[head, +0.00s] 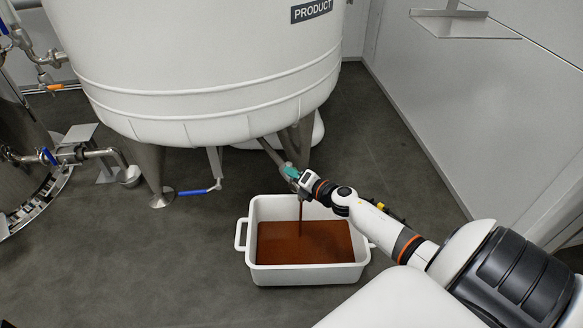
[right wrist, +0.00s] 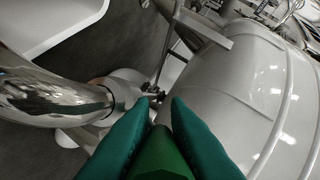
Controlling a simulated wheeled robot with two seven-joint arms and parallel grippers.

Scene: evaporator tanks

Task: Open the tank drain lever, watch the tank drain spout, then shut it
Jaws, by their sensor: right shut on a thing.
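The large white PRODUCT tank (head: 200,70) stands on metal legs. A drain pipe (head: 270,152) slopes from its underside toward my right gripper (head: 293,174). In the right wrist view, the teal fingers of my right gripper (right wrist: 161,103) are shut on the green drain lever (right wrist: 160,158). The spout's mouth is hidden behind my gripper in the head view. A brown stream (head: 300,212) falls below it into a white tub (head: 242,262), where brown liquid (head: 305,245) covers the bottom. My left gripper is not in view.
A blue-handled lever (head: 200,191) hangs under the tank, left of the tub. A polished metal pipe or leg (right wrist: 50,95) is close by in the right wrist view. A wall with a small shelf (head: 465,25) is at right. Grey floor lies clear left of the tub.

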